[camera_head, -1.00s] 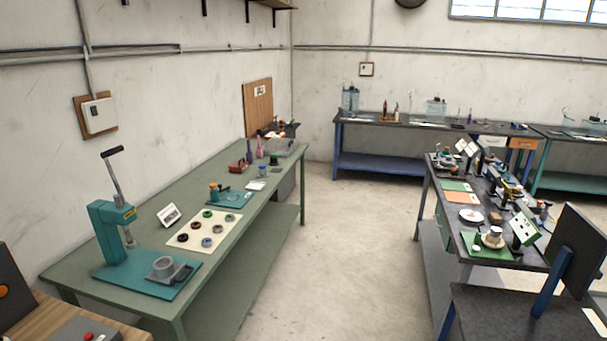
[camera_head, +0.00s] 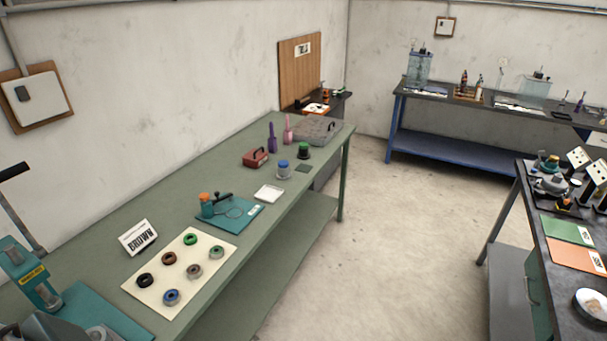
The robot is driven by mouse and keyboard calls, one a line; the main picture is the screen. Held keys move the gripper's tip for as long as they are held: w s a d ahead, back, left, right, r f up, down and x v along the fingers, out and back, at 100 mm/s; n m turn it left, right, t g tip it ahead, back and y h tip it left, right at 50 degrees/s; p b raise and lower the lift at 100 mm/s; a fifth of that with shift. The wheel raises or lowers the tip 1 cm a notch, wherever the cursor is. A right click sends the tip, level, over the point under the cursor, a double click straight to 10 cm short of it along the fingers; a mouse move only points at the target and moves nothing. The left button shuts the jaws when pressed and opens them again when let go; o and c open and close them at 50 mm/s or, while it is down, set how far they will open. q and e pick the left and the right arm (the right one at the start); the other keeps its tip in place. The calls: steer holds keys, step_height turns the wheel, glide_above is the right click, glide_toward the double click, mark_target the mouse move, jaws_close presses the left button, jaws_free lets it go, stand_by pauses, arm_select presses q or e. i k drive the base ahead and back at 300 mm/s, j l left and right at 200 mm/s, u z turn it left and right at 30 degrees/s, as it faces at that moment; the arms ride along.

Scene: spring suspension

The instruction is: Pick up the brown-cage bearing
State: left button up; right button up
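The brown-cage bearing appears to be the brown ring (camera_head: 169,258) in the left row on a cream mat (camera_head: 222,270) on the green bench. It lies between a black ring (camera_head: 146,280) and a green ring (camera_head: 190,239). A blue ring (camera_head: 171,297), a greyish-brown ring (camera_head: 194,271) and a grey ring (camera_head: 216,252) form the right row. A white sign (camera_head: 138,238) behind the mat reads "BROWN". Neither of my grippers is in view.
A teal press (camera_head: 30,275) stands left of the mat.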

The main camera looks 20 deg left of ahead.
mark_target(195, 272)
steer(key=i+j+u, duration=0.1)
steer(key=i+u, duration=0.15)
steer(key=i, duration=0.3)
steer(key=i+u, duration=0.3)
steer(key=i, duration=0.25)
steer(key=i+l+u, duration=0.1)
steer(key=i+u, duration=0.15)
steer(key=i, duration=0.35)
steer(key=i+l+u, duration=0.3)
steer(key=i, duration=0.25)
steer(key=i+u, duration=0.15)
steer(key=u, duration=0.3)
steer(key=i+u, duration=0.1)
steer(key=u, duration=0.3)
steer(key=i+l+u, duration=0.15)
steer(key=u, duration=0.3)
steer(key=i+l+u, duration=0.1)
steer(key=u, duration=0.35)
steer(key=i+l+u, duration=0.1)
steer(key=u, duration=2.2)
steer(key=k, duration=0.05)
